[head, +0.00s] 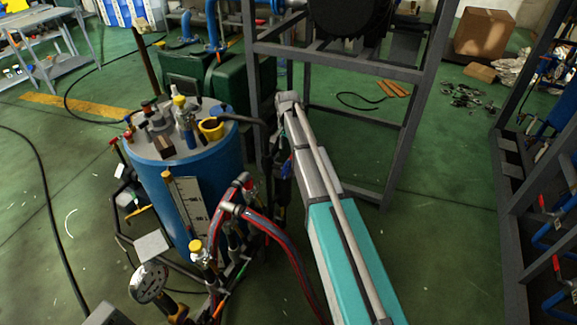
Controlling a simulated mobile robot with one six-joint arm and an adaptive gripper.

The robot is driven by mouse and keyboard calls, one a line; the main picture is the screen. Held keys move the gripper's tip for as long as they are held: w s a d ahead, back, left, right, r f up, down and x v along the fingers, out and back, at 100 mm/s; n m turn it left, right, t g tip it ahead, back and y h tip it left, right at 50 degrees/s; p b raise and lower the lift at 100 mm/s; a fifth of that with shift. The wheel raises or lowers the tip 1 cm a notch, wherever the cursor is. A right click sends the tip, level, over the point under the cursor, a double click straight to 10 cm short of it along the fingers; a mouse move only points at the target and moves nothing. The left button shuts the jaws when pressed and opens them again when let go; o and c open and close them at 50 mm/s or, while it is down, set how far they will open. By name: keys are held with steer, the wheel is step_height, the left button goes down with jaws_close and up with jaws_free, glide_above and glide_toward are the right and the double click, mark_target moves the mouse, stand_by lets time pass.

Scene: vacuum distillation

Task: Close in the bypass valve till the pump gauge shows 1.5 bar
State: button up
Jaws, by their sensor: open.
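A round white dial gauge (149,283) stands at the lower left beside the blue tank. Its needle reading is too small to tell, and I cannot be sure it is the pump gauge. I cannot tell which part is the bypass valve. My arm reaches up from the bottom right, and my dark gripper (283,188) hangs below its far end, right of the tank and close to the red-handled fitting. It is open; its fingertips are partly hidden by pipework.
The blue tank (190,190) carries several fittings and a yellow cup (211,128) on its lid. Red hoses (272,232) loop in front of my gripper. A grey metal frame (400,150) stands behind my arm. Green floor is clear to the right, before a dark rack (510,215).

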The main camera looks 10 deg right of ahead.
mark_target(288, 161)
steer(key=shift+f+b, duration=3.6)
steer(key=shift+f, duration=0.3)
jaws_close()
